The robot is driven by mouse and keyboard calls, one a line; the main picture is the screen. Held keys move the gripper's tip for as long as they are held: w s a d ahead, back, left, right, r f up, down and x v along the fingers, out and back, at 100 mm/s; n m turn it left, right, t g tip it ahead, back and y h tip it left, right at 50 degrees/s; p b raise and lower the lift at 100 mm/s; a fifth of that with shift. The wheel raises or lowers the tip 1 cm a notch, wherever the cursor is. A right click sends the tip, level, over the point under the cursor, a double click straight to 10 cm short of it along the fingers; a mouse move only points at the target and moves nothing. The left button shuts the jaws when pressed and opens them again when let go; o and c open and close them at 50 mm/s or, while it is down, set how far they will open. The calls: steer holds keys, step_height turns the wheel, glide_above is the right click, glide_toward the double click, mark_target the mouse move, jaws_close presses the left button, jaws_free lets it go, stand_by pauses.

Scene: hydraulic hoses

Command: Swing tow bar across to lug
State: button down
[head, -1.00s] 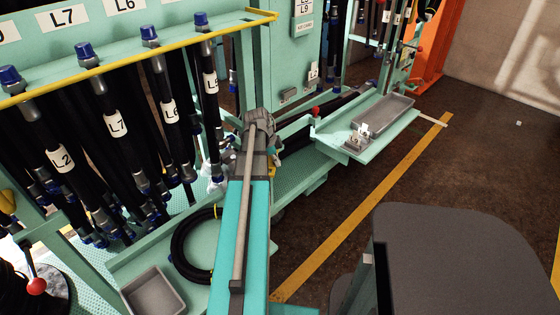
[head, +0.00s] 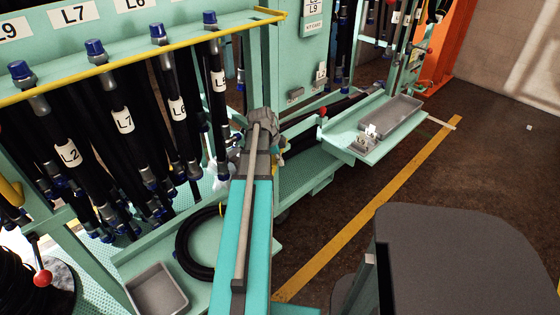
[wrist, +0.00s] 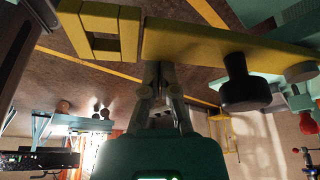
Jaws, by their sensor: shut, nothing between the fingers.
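The yellow tow bar (wrist: 205,42) crosses the top of the wrist view. In the head view my arm hides the gripper and most of the bar.
Black hoses hang from the labelled rack (head: 150,53) at left. A grey tray (head: 157,288) and a coiled black hose (head: 185,245) lie below. A green shelf (head: 345,155) with a tray stands beyond my arm. Brown floor with a yellow line (head: 365,215) is open at right.

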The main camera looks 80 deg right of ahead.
step_height(320, 180, up, 9)
steer(key=p, duration=0.9)
steer(key=shift+s+r, duration=0.2)
steer(key=shift+f, duration=0.1)
stand_by(0.6)
